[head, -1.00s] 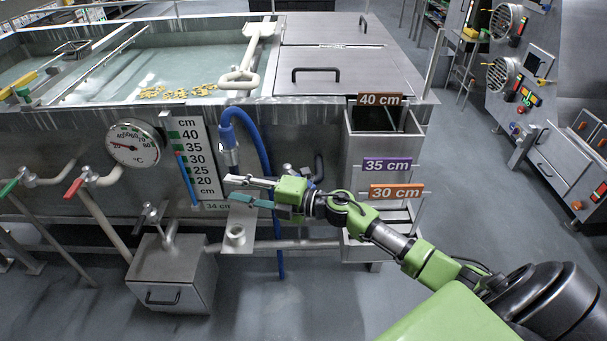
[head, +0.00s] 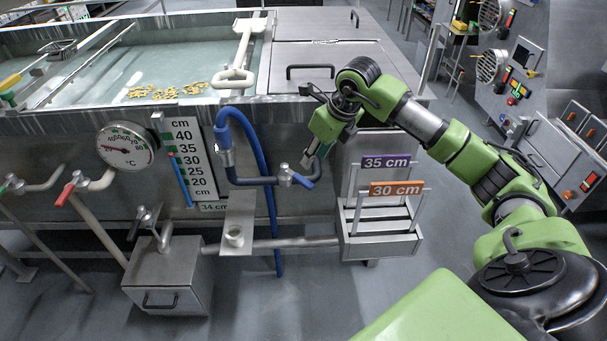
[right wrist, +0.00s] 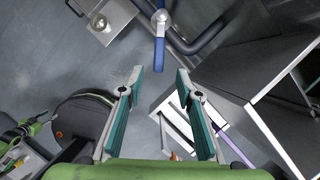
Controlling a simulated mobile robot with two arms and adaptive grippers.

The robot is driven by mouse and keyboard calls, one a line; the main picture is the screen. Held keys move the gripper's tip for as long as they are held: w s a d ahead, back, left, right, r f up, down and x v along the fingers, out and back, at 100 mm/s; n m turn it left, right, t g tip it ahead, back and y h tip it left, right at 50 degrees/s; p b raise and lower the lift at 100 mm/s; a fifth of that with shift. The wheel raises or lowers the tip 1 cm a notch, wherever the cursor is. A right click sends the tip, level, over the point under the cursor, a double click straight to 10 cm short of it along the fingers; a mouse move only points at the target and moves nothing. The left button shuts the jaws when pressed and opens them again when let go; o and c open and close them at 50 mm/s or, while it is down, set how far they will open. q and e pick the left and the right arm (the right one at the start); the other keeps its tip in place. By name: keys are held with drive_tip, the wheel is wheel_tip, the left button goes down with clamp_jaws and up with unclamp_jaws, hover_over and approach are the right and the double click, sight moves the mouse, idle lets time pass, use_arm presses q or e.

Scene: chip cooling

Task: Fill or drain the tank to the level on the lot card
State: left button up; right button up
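The tank (head: 110,122) holds clear water and yellow chips. Its level scale (head: 188,160) runs from 40 to 20 cm; the blue column (head: 180,180) beside it tops out with a red mark just under 35. A valve with a blue lever (head: 298,180) sits on the dark pipe at the tank front. My right gripper (head: 312,158) points down close above it, open and empty; in the right wrist view (right wrist: 160,72) the blue lever (right wrist: 160,52) lies just beyond the fingertips. My left gripper is out of view. No lot card is readable.
Plates reading 35 cm (head: 387,162) and 30 cm (head: 397,188) stand at the steel box (head: 380,247) on the right. A blue hose (head: 262,150) hangs left of my gripper. A red-handled valve (head: 65,193) and temperature dial (head: 125,147) are further left.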

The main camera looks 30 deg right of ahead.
sight(302, 179)
drive_tip(key=p+x, duration=0.1)
drive_tip(key=x, duration=0.9)
drive_tip(key=shift+w+a+f, duration=0.1)
drive_tip(key=shift+f, duration=0.3)
clamp_jaws()
